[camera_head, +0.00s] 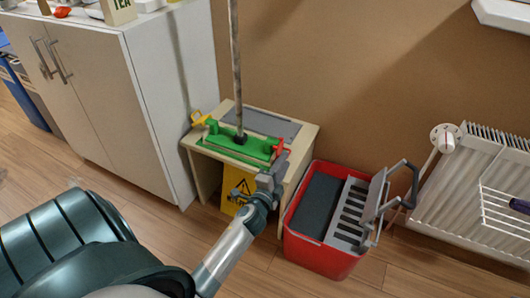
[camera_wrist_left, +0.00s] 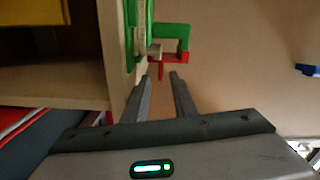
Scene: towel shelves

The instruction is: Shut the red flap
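The red flap (camera_head: 280,146) sticks out from the right end of a green mop holder (camera_head: 238,142). The holder lies on a small cabinet, with a grey pole rising from its middle. My left gripper (camera_head: 274,172) is at the holder's right end, just below and in front of the red flap. In the left wrist view, the red flap (camera_wrist_left: 178,57) lies just beyond the fingertips. The two fingers of the left gripper (camera_wrist_left: 160,76) are apart, with nothing visibly held between them. I cannot tell whether a fingertip touches the flap. My right gripper is not in view.
A yellow flap (camera_head: 200,119) sticks out at the holder's left end. The cabinet (camera_head: 308,135) stands against the wall. A red bucket (camera_head: 325,258) with a wringer is close on its right, then a radiator (camera_head: 480,190). A white cupboard (camera_head: 150,110) is on the left.

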